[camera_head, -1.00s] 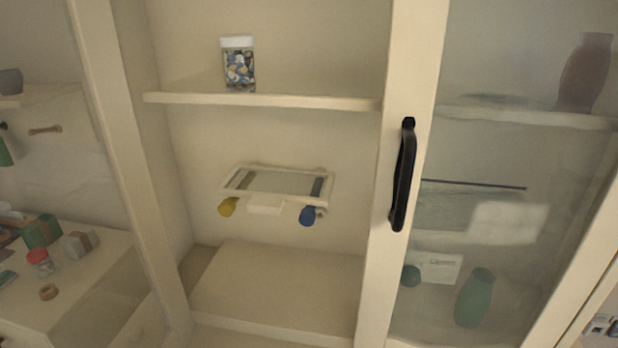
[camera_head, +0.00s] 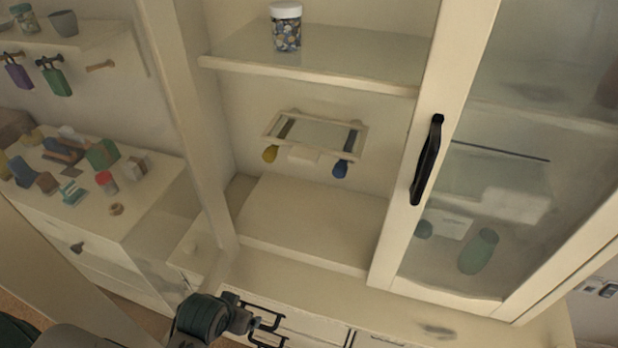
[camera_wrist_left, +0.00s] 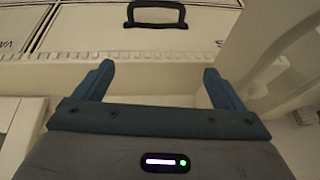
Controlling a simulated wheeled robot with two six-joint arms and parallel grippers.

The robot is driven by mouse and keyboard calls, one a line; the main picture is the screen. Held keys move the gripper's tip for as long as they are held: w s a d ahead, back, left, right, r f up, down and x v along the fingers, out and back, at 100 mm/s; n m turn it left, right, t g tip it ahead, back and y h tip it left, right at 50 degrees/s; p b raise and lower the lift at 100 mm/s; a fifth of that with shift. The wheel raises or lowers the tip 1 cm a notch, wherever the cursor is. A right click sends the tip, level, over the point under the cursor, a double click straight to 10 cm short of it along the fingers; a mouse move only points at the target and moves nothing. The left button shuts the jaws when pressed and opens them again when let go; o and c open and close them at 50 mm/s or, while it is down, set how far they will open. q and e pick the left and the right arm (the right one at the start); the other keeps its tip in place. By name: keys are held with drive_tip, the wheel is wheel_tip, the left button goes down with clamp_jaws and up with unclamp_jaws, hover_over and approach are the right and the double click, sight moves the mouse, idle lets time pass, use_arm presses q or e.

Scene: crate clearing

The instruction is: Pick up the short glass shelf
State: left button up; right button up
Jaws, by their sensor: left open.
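A small pale-framed glass shelf (camera_head: 322,133) is on the back wall of the open cabinet bay, between the upper board and the cabinet floor. A yellow piece (camera_head: 270,154) and a blue piece (camera_head: 341,169) hang below its front corners. My left gripper (camera_head: 254,323) is low at the bottom of the head view, below and in front of the cabinet, well apart from the shelf. In the left wrist view its fingers (camera_wrist_left: 158,70) are spread with nothing between them. The glass shelf does not show there. My right gripper is not in view.
A jar (camera_head: 286,28) stands on the upper board (camera_head: 330,72). A glass door with a black handle (camera_head: 427,160) covers the right bay. A cluttered side cabinet (camera_head: 140,200) stands left. A dark handle (camera_wrist_left: 156,13) lies beyond the left fingertips.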

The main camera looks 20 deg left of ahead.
sight(302, 155)
use_arm(q)
drive_tip(key=w+d+r+t, duration=0.2)
drive_tip(key=w+r+t, duration=0.1)
drive_tip(key=w+r, duration=0.5)
drive_tip(key=w+d+r+t+h+p, duration=0.1)
drive_tip(key=w+d+r+t, duration=0.2)
drive_tip(key=w+r, duration=0.55)
drive_tip(key=w+d+r+t, duration=0.2)
drive_tip(key=w+r+t, duration=0.15)
drive_tip(key=r, duration=0.75)
drive_tip(key=shift+g, duration=0.45)
drive_tip(key=x, duration=0.2)
drive_tip(key=p+x, duration=0.1)
drive_tip(key=x, duration=0.1)
drive_tip(key=p+x, duration=0.1)
drive_tip(key=x, duration=0.1)
drive_tip(key=shift+w+a+r, duration=0.1)
drive_tip(key=shift+r, duration=0.25)
drive_tip(key=shift+w+p, duration=0.35)
drive_tip(key=shift+p, duration=0.05)
drive_tip(key=p+x, duration=0.2)
drive_tip(key=x, duration=0.1)
drive_tip(key=shift+w+f, duration=0.4)
drive_tip(key=shift+w, duration=0.2)
drive_tip(key=shift+s+r, duration=0.1)
drive_tip(key=shift+s, duration=0.05)
drive_tip(key=c, duration=1.3)
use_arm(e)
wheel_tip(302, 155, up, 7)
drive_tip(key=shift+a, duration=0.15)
